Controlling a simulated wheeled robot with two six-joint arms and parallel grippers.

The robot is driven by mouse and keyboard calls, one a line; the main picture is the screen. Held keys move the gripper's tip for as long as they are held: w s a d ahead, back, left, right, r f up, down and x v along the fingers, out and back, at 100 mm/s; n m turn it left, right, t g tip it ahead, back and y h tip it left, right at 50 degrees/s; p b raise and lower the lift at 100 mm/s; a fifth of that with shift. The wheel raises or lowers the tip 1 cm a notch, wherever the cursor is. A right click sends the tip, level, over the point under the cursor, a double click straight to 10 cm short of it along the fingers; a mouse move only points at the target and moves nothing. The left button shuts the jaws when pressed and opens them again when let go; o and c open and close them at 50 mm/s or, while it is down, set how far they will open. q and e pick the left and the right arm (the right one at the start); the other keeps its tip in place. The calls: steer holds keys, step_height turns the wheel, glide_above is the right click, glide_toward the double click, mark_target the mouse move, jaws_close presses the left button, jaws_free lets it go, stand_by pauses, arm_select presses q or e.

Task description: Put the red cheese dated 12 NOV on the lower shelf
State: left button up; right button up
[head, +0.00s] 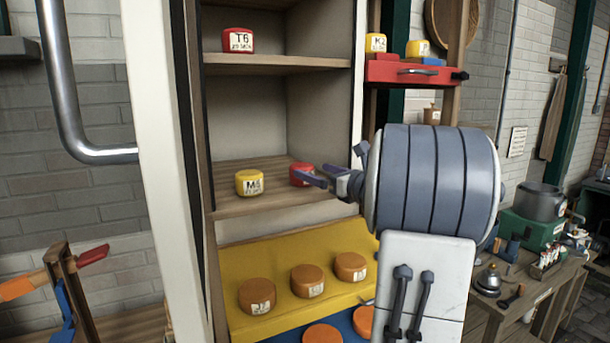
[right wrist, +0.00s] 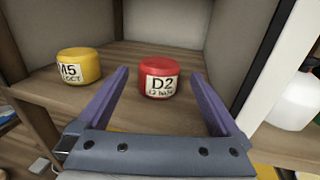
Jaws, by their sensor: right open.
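A red cheese marked D2 (right wrist: 158,78) stands upright on the lower of the two wooden shelf boards (head: 230,206). Its small date line starts with 12, and the rest is blurred. It also shows in the head view (head: 301,174), partly hidden by my right gripper (head: 317,178). My right gripper is open, its purple fingers on either side of the cheese in the right wrist view (right wrist: 165,78), with gaps on both sides. Another red cheese, T6 (head: 238,40), stands on the upper board (head: 280,63). My left gripper is not in view.
A yellow cheese marked M5 (right wrist: 79,66) stands left of the red one on the same board. Below are several orange cheeses on a yellow surface (head: 270,250). A white upright (head: 165,150) bounds the shelf at left.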

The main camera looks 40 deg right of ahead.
steer(key=s+b, duration=0.1)
steer(key=s, duration=0.4)
steer(key=shift+s, duration=0.4)
steer(key=shift+a, duration=0.1)
